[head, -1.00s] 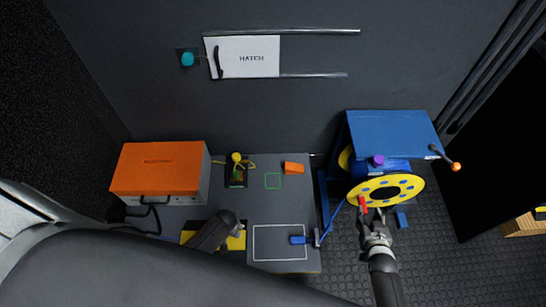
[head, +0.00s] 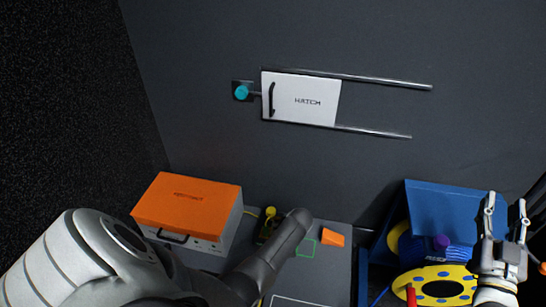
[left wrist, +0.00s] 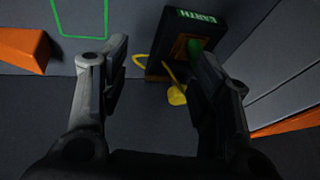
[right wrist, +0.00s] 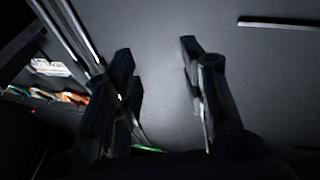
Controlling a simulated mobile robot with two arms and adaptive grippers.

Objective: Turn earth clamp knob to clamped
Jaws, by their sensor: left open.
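The earth clamp is a dark block labelled EARTH (left wrist: 197,14) at the top of the left wrist view, with a green part, an orange-brown plate and a yellow round knob (left wrist: 177,96). In the head view the yellow knob (head: 270,211) shows just beyond my left arm. My left gripper (left wrist: 158,55) is open. The right finger in its view overlaps the clamp's edge; I cannot tell whether it touches. In the head view my left arm hides this gripper. My right gripper (head: 506,204) is open and empty, at the right over the blue reel unit.
An orange-topped case (head: 187,203) stands left of the clamp. An orange wedge (head: 333,240) and a green outlined square (head: 305,248) lie to its right. A blue reel unit (head: 430,205) with a yellow disc stands further right. A white hatch (head: 305,98) is on the wall.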

